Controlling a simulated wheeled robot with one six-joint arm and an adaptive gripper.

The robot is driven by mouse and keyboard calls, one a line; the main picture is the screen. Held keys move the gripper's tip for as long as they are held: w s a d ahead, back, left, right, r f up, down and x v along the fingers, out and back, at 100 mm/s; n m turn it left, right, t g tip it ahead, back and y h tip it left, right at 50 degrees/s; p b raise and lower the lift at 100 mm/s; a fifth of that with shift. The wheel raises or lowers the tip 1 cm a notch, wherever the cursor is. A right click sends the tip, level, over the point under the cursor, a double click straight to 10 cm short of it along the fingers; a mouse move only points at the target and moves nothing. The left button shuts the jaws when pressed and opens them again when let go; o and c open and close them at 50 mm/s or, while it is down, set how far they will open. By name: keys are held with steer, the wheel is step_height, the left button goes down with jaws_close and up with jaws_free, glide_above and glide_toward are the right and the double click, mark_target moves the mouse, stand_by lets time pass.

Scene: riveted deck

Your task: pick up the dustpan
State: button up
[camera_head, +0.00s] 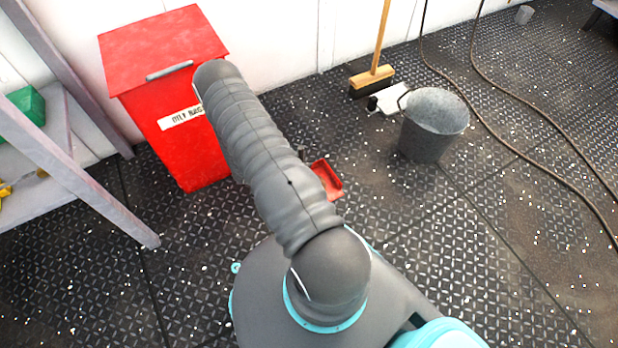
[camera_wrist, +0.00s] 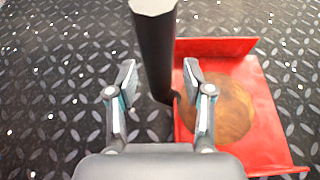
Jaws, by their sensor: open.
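The dustpan (camera_head: 327,181) is red with a dark upright handle. In the head view it sits on the deck just right of my arm, which partly hides it. In the wrist view its red pan (camera_wrist: 262,75) fills the right side, with a round brownish patch inside. Its dark handle (camera_wrist: 155,50) rises at the pan's left edge. My gripper (camera_wrist: 160,80) is open, and the handle shows between its two fingertips, with a visible gap on each side. I cannot tell whether either finger touches it. The gripper is hidden in the head view.
A red lidded bin (camera_head: 175,110) stands at the left by the wall, near a shelf rack (camera_head: 75,175). A grey bucket (camera_head: 432,120), a broom (camera_head: 372,80) and a cable (camera_head: 540,110) are at the back right. The deck at lower right is clear apart from white specks.

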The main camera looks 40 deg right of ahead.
jaws_close()
steer(key=shift+r, duration=0.2)
